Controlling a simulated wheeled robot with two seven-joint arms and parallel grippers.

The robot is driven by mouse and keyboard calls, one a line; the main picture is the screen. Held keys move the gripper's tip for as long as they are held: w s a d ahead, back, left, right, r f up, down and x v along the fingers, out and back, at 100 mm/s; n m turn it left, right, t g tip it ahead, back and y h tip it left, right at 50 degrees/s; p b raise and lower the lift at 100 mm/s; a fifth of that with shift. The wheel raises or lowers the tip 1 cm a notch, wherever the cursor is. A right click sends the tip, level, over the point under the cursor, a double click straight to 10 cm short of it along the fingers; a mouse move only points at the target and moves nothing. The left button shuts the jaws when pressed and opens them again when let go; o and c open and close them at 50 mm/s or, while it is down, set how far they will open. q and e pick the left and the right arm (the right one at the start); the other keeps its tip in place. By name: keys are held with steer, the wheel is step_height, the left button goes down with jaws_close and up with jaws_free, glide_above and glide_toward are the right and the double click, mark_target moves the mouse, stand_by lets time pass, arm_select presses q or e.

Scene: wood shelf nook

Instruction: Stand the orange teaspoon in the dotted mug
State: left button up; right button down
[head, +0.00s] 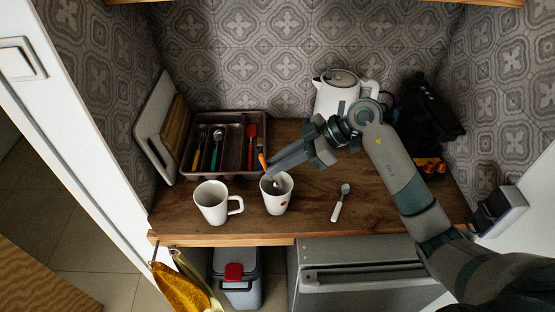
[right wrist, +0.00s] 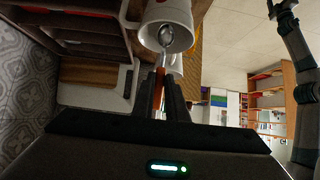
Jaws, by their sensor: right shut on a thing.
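My right gripper (head: 266,164) is shut on the orange teaspoon (head: 262,160) by its handle, above the dotted mug (head: 272,203). The mug is white with a red dot and stands upright on the wooden counter. In the right wrist view the orange handle (right wrist: 158,92) lies between the fingers, and the metal bowl (right wrist: 166,36) shows against the mouth of the mug (right wrist: 180,14). The bowl is head-down at the mug's opening; how deep it reaches I cannot tell. My left gripper is not seen.
A plain white mug (head: 209,204) stands close left of the dotted mug. A white-handled spoon (head: 337,210) lies on the counter (head: 310,205) to the right. A cutlery tray (head: 186,172) with several utensils is behind left; a white kettle (head: 333,98) stands at the back.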

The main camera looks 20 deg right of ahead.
steer(key=shift+f, duration=0.2)
steer(key=c, duration=1.7)
jaws_free()
steer(key=shift+b+v, duration=2.55)
steer(key=shift+v, duration=6.2)
steer(key=shift+s+a+f, duration=0.1)
